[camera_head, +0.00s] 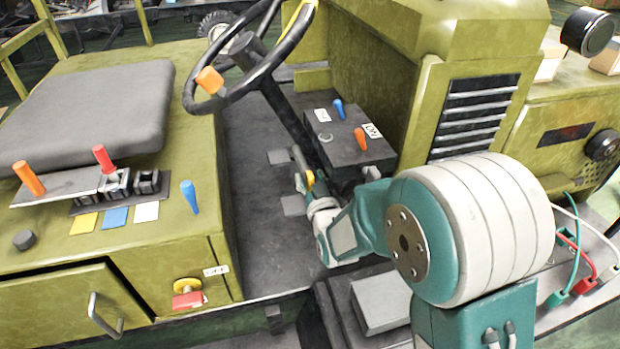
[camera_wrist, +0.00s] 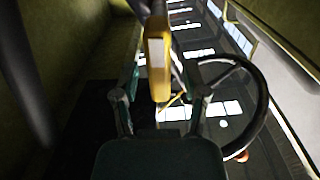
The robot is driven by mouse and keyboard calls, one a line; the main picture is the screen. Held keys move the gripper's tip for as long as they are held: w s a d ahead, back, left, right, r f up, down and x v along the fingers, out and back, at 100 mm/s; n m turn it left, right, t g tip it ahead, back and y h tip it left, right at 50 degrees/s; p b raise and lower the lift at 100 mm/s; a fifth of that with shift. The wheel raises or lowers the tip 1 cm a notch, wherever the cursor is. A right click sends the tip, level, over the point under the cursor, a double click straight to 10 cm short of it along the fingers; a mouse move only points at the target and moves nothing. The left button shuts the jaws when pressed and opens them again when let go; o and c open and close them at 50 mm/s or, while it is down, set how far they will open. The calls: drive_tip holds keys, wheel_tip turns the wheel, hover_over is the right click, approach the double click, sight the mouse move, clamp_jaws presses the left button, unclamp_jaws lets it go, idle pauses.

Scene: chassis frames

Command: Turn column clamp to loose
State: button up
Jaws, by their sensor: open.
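The steering column (camera_head: 282,108) slants down from the steering wheel (camera_head: 250,88) to the floor of the cab. My gripper is open. I cannot tell whether either finger touches the lever. The clamp's body and any loose or tight marking are hidden or too small to make out.
A black box (camera_head: 345,140) with blue and orange levers stands just right of the column. The seat (camera_head: 90,105) and its lever console are at left. The steering wheel (camera_wrist: 262,100) hangs close to my right finger in the wrist view. Dark floor (camera_head: 255,235) is open at left.

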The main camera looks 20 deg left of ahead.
clamp_jaws()
drive_tip(key=shift+n, duration=0.3)
drive_tip(key=n, duration=0.3)
drive_tip(key=shift+s+a+n, duration=0.2)
drive_tip(key=shift+a+n, duration=0.1)
drive_tip(key=shift+n, duration=0.1)
drive_tip(key=shift+s+a+f+n, duration=0.15)
drive_tip(key=shift+f+n, duration=0.2)
drive_tip(key=shift+n, duration=1.9)
drive_tip(key=shift+s+a+f+n, duration=0.1)
drive_tip(key=shift+a+f+n, duration=0.15)
drive_tip(key=shift+n, duration=2.05)
drive_tip(key=shift+s+a+f+n, duration=0.15)
drive_tip(key=shift+f+n, duration=0.25)
drive_tip(key=shift+n, duration=1.85)
drive_tip(key=shift+f, duration=0.1)
